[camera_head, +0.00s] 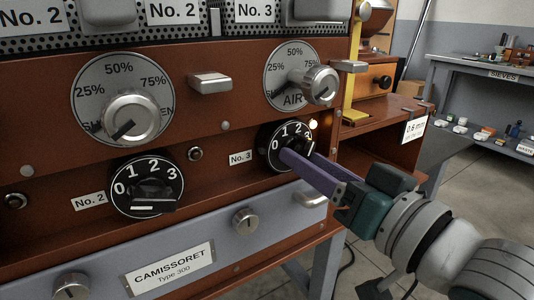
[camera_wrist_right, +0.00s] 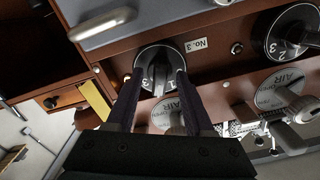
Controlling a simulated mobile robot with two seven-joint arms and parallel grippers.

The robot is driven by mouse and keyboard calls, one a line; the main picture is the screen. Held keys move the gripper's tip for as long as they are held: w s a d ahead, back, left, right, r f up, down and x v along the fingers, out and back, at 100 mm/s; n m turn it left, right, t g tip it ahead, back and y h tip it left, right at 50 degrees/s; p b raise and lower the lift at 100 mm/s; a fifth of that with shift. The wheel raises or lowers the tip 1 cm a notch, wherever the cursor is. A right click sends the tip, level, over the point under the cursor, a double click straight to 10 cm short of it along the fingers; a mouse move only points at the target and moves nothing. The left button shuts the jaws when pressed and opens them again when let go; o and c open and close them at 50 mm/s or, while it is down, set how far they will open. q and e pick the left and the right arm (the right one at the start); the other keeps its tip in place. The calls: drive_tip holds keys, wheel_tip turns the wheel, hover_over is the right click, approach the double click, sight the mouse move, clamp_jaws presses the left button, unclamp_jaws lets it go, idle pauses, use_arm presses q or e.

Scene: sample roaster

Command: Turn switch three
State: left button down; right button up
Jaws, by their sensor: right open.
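Switch No. 3 (camera_head: 275,139) is a black round dial with white numerals on the brown panel, right of the "No. 3" label. My right gripper (camera_head: 294,154) reaches it from the lower right, and its purple fingers cover part of the dial. In the right wrist view the switch (camera_wrist_right: 157,58) shows with its grey knob between the tips of my open right gripper (camera_wrist_right: 156,78), one finger on each side. I cannot tell whether the fingers touch the knob. The exact knob setting is partly hidden. My left gripper is not in view.
A small lamp (camera_head: 313,125) glows beside switch No. 3. The AIR dial (camera_head: 318,85) sits just above. Switch No. 2 (camera_head: 147,187) is to the left. A grey drawer front (camera_head: 205,246) with knobs runs below. A shelf (camera_head: 480,142) stands at the right.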

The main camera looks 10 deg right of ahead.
drive_tip(key=shift+c, duration=0.2)
clamp_jaws()
idle(0.4)
